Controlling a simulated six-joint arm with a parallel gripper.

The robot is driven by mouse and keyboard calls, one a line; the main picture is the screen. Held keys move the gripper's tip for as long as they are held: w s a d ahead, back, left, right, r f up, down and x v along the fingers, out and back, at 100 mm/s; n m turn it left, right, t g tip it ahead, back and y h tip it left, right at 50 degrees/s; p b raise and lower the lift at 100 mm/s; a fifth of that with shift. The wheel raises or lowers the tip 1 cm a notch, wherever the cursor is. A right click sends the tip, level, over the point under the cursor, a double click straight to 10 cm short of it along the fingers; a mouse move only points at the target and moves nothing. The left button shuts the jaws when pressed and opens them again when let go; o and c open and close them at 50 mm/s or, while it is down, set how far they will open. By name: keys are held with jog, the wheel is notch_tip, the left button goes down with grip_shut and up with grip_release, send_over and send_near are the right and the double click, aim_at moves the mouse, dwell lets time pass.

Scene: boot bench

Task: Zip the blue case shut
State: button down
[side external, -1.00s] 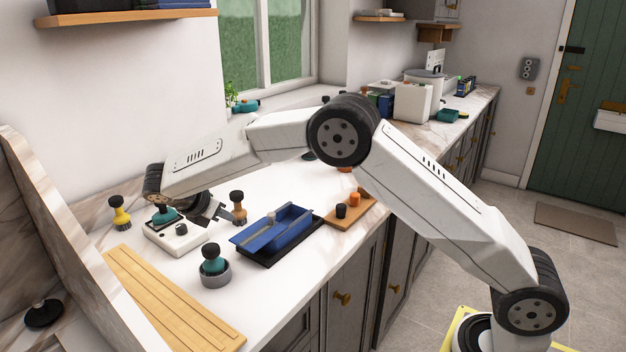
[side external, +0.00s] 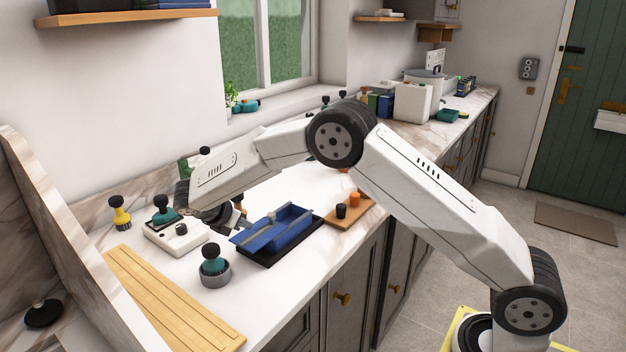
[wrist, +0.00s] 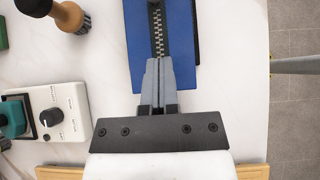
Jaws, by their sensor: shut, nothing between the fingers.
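The blue case (side external: 292,233) lies on a dark tray in the middle of the counter. Its right part looks like an open recess in the side view. In the wrist view the blue case (wrist: 183,38) runs up from the centre, with a pale line of zip teeth (wrist: 158,30) along its middle. My gripper (wrist: 158,63) is shut and empty, its fingertips over the near end of the case, in line with the teeth. In the side view my gripper (side external: 238,221) is at the case's left end, partly hidden by my wrist.
A white box with a knob (side external: 180,236) stands left of the case. A teal-topped brush in a grey cup (side external: 214,268) is in front. A wooden-handled brush (wrist: 70,14) stands close by. A wooden board with small pots (side external: 350,220) is to the right.

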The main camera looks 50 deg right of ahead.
aim_at(271, 223)
jog(key=d, duration=0.1)
jog(key=d+f, duration=0.1)
jog(key=d, duration=0.2)
jog(key=shift+d+f, duration=0.1)
jog(key=shift+f, duration=0.3)
jog(key=shift+d, duration=0.85)
jog(key=d, duration=1.1)
jog(key=shift+d, duration=0.2)
jog(key=shift+a, duration=0.1)
jog(key=shift+a, duration=2)
jog(key=v, duration=1)
